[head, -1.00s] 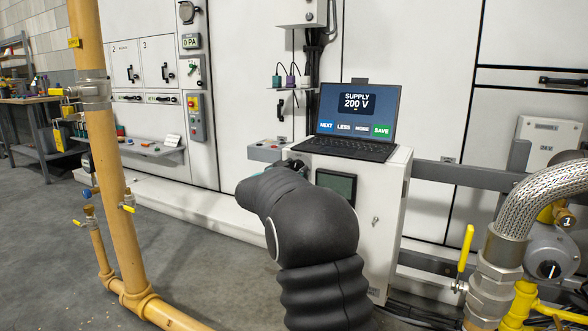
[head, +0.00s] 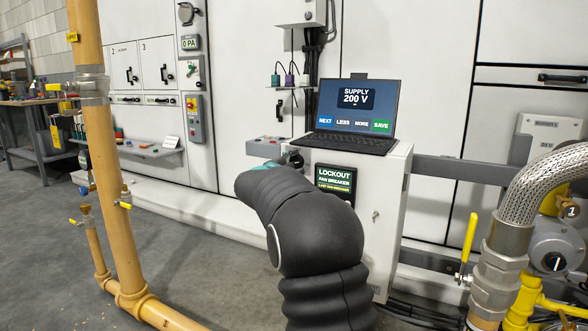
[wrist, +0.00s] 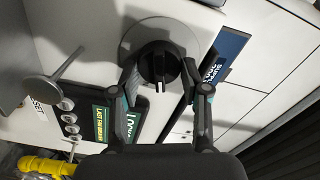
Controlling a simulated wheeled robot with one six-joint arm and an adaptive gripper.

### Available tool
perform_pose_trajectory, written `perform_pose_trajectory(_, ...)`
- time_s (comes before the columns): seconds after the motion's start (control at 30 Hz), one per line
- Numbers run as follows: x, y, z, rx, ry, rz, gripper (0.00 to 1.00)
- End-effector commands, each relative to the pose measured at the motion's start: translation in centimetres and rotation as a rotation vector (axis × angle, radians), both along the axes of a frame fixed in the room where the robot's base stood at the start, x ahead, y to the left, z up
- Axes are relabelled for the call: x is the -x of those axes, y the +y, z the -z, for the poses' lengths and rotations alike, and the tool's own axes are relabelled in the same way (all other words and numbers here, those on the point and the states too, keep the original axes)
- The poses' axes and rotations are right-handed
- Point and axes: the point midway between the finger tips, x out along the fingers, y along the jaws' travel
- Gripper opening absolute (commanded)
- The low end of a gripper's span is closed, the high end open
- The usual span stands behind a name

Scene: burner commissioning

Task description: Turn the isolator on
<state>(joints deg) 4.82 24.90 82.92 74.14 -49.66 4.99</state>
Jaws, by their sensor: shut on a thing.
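The isolator (wrist: 158,66) is a black rotary knob on a round grey plate, seen in the wrist view on the face of a white cabinet (head: 383,220). My gripper (wrist: 161,70) has a finger on either side of the knob and is shut on it.
A laptop (head: 354,112) reading SUPPLY 200 V stands on the cabinet. Yellow gas pipe (head: 108,170) rises at the left. A braided hose (head: 545,185) and a yellow-handled valve (head: 468,240) stand at the right. The floor at front left is mostly clear.

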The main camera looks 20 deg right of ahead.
Motion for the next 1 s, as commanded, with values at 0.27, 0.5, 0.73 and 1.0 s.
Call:
perform_pose_trajectory(0.27, 0.05, -0.05, 0.22, -0.124, -0.157, 0.001, 0.11)
perform_pose_trajectory(0.5, 0.06, -0.06, 0.21, -0.186, -0.237, 0.001, 0.11)
perform_pose_trajectory(0.73, 0.06, -0.07, 0.19, -0.209, -0.267, 0.001, 0.11)
perform_pose_trajectory(1.0, 0.05, -0.06, 0.19, -0.212, -0.27, 0.001, 0.11)
